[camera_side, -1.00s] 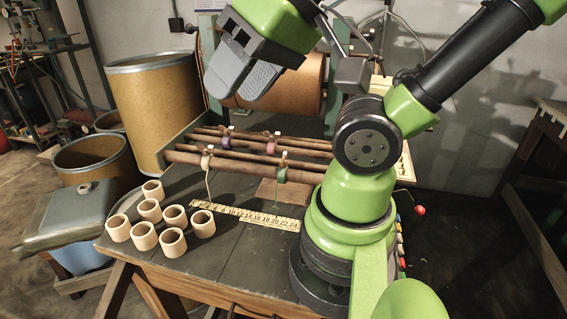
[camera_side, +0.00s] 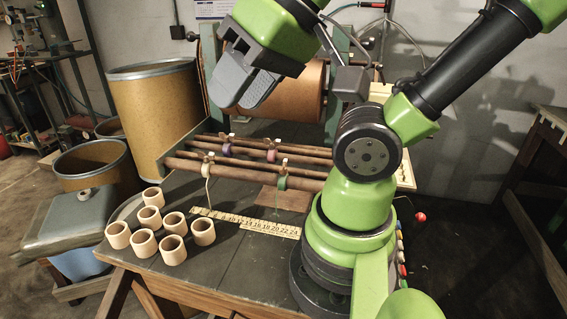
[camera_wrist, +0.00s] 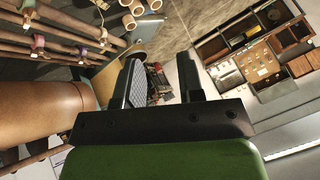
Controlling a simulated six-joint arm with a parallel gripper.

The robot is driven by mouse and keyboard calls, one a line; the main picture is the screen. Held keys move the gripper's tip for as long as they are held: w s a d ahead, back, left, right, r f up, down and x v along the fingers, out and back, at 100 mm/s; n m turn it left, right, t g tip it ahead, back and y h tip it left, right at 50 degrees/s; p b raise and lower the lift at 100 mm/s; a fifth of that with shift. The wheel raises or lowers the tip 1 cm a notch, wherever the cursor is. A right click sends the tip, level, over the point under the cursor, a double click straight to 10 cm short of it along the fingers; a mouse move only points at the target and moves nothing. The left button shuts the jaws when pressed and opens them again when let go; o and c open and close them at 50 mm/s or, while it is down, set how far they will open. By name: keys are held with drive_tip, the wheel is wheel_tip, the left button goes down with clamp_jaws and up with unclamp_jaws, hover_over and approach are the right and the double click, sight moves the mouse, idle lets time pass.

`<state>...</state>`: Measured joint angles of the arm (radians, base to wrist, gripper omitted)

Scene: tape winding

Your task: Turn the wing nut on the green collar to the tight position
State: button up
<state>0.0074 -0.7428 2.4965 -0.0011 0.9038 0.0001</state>
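The green collar (camera_side: 282,184) sits around the front brown rod, at the right of the rod rack in the side view. Its small wing nut (camera_side: 284,162) stands up on top; its exact angle is too small to read. My gripper (camera_side: 236,104) hangs in the air above and left of the collar, well apart from it, touching nothing. In the wrist view my gripper (camera_wrist: 158,58) shows two dark fingers with a clear empty gap between them.
A large brown roll (camera_side: 300,92) stands behind. Several pale cups (camera_side: 173,249) and a ruler strip (camera_side: 258,225) lie on the bench. Tall drums (camera_side: 152,112) stand left.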

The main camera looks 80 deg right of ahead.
drive_tip(key=w+d+f+m+g+h, duration=0.1)
drive_tip(key=w+d+f+m+g, duration=0.15)
drive_tip(key=d+m, duration=0.2)
drive_tip(key=m+g+y, duration=0.4)
drive_tip(key=m+g, duration=0.1)
drive_tip(key=m, duration=0.4)
approach(284, 163)
drive_tip(key=shift+h, duration=0.3)
drive_tip(key=x, duration=0.9)
drive_tip(key=shift+a, duration=0.4)
clamp_jaws()
